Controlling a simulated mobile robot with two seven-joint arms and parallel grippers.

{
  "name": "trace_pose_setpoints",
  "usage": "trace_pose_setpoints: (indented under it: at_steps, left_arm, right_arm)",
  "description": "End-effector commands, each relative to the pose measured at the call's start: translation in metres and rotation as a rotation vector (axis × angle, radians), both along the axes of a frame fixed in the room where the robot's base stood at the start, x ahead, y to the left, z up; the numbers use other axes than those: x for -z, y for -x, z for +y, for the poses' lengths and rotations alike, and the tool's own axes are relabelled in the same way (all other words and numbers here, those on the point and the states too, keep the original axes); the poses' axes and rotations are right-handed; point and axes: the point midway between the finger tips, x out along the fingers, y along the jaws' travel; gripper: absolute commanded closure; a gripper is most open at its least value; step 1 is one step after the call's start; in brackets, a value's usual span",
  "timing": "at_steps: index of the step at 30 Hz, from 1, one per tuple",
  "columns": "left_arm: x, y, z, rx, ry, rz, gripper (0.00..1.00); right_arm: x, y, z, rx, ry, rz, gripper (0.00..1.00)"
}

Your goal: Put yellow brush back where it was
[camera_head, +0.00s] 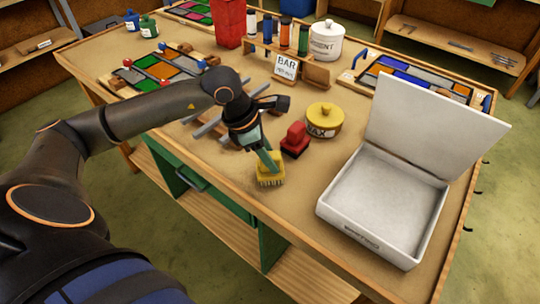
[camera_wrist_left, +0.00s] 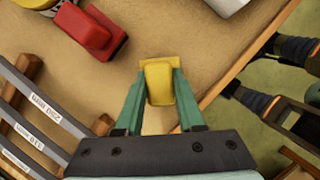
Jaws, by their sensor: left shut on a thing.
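The yellow brush (camera_head: 270,179) is near the front edge of the workbench in the head view, bristles down. My left gripper (camera_head: 267,160) is shut on it from above, with the green fingers on either side of its body. In the left wrist view the yellow brush (camera_wrist_left: 159,84) sits between the fingertips of the left gripper (camera_wrist_left: 160,90). I cannot tell whether the bristles touch the bench top.
A red brush (camera_head: 295,139) stands just behind and right of the yellow one, with a yellow wax tin (camera_head: 323,120) beyond. An open white box (camera_head: 385,200) stands at right. A rack with grey bars (camera_wrist_left: 35,110) lies left in the wrist view. Bare bench surrounds the yellow brush.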

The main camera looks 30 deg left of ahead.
Motion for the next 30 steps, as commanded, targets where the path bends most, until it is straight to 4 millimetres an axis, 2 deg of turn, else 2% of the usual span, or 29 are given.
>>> trace_pose_setpoints:
  at_steps: [2,3,11,18,23,30]
  left_arm:
    - [0.004,0.000,0.000,0.000,0.001,-0.001,1.00]
    - [0.004,0.000,0.000,0.000,0.000,0.000,0.62]
    - [0.003,0.000,0.000,0.000,0.000,0.000,0.33]
    - [0.002,0.000,0.000,0.000,0.000,0.000,0.33]
    - [-0.007,0.001,0.002,-0.001,0.000,-0.002,0.33]
    - [-0.054,0.013,0.017,-0.001,-0.002,-0.006,0.33]
  right_arm:
    - [0.005,0.000,0.000,-0.001,-0.001,0.000,0.33]
    - [0.005,0.000,0.000,-0.001,0.000,0.001,0.33]
    - [0.003,0.000,0.001,-0.002,0.000,0.001,0.33]
    - [0.002,0.000,0.001,-0.003,-0.001,0.001,0.33]
    - [-0.002,-0.001,0.001,-0.002,-0.001,-0.003,0.33]
    - [-0.001,-0.001,0.000,-0.002,0.000,-0.004,0.33]
